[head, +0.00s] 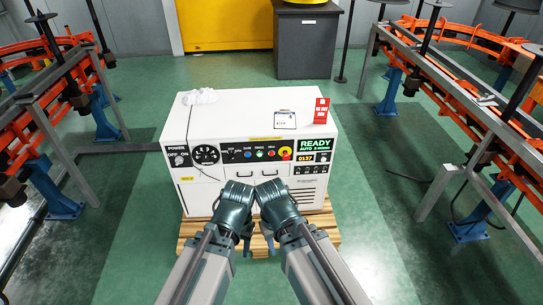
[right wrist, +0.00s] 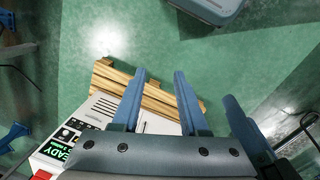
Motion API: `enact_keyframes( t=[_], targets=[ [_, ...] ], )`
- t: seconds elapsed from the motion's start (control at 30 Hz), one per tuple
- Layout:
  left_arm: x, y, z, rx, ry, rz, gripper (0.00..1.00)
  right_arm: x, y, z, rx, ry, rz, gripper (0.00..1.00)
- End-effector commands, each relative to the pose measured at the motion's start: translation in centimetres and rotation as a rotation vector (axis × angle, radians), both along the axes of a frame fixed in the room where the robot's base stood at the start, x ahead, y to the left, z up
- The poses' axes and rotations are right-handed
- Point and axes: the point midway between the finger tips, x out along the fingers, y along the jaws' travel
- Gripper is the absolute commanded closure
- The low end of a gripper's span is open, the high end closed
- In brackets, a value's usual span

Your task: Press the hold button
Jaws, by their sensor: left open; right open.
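The white machine cabinet (head: 235,110) stands ahead in the head view. Its dark control panel (head: 236,156) carries a row of small coloured buttons, including a blue one (head: 248,155), a green one (head: 260,154) and a red knob on yellow (head: 285,153). The labels are too small to tell which is the hold button. My left gripper (head: 246,240) and right gripper (head: 268,240) are side by side in front of the cabinet, below the panel in the picture. Both are open, with blue fingers. The right wrist view shows my right gripper (right wrist: 158,100) empty above the pallet and floor.
The cabinet sits on a wooden pallet (head: 328,232). A green READY display (head: 315,145) is at the panel's right. A red sign (head: 321,110) and a white card (head: 285,120) are on top. Orange conveyor frames flank both sides. Green floor is free around the cabinet.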

Motion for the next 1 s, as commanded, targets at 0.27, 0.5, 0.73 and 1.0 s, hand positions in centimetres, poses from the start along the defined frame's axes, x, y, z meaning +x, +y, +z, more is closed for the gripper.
enact_keyframes(
  t=[0.27,0.5,0.73,1.0],
  targets=[
    [0.0,0.0,0.0,0.0,0.0,0.0,0.5,0.0,0.0,0.0,0.0,0.0,0.0,1.0],
    [0.0,0.0,0.0,0.0,0.0,0.0,0.5,0.0,0.0,0.0,0.0,0.0,0.0,1.0],
    [0.0,0.0,0.0,0.0,0.0,0.0,0.5,0.0,0.0,0.0,0.0,0.0,0.0,1.0],
    [0.0,0.0,0.0,0.0,0.0,0.0,0.5,0.0,0.0,0.0,0.0,0.0,0.0,1.0]
  ],
)
